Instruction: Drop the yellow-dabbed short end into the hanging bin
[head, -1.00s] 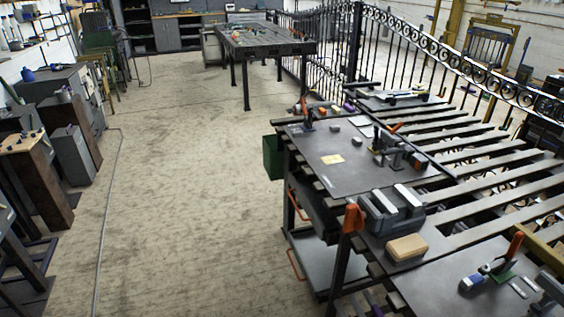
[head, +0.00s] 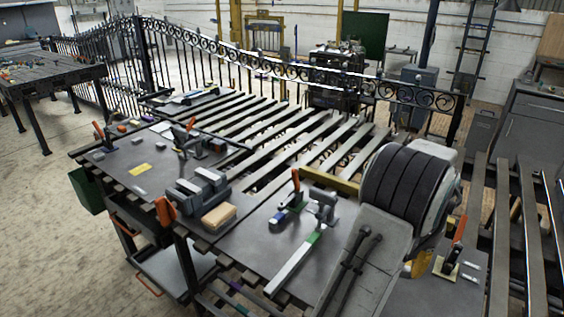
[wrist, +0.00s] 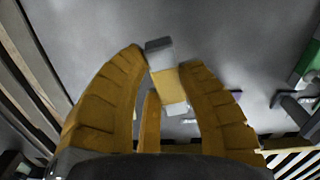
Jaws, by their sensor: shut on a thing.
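In the wrist view my gripper (wrist: 164,66) has its yellow fingers on either side of a short grey piece with a yellow band (wrist: 167,82), the yellow-dabbed short end. The fingers are shut on it, and its grey ends stick out past the band. In the head view only a bit of my gripper (head: 419,264) shows, low behind my arm at the right of the bench; the piece is hidden there. The green hanging bin (head: 87,191) hangs at the bench's far left edge, well away from my gripper.
Along the bench stand an orange-handled clamp (head: 292,206), a grey vise (head: 201,188), a tan block (head: 218,217) and another clamp (head: 453,258) at the right. A yellow card (head: 139,170) lies on the left plate. The floor (head: 50,230) at left is clear.

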